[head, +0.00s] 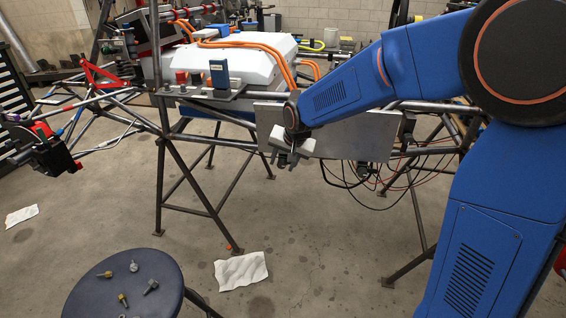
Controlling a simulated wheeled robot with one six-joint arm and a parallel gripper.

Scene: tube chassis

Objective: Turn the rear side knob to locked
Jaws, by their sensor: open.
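A grey metal side panel (350,139) is fixed along the side of the tube chassis (163,110). My gripper (284,161) is in front of the panel's left part, with its fingers pointing down and apart, holding nothing that I can see. I cannot make out a rear side knob on the panel; my gripper and arm cover part of it. To the left, a small bracket shelf (210,92) carries a red knob-like part (181,77) and a blue block (219,73) with a label. I cannot tell whether either is the knob named, nor any locked marking.
A white box (240,60) with orange cables sits on the chassis. A dark round stool (124,290) with several bolts stands at the lower left. Black and red cables (375,185) hang below the panel. White paper (240,270) lies on the open floor.

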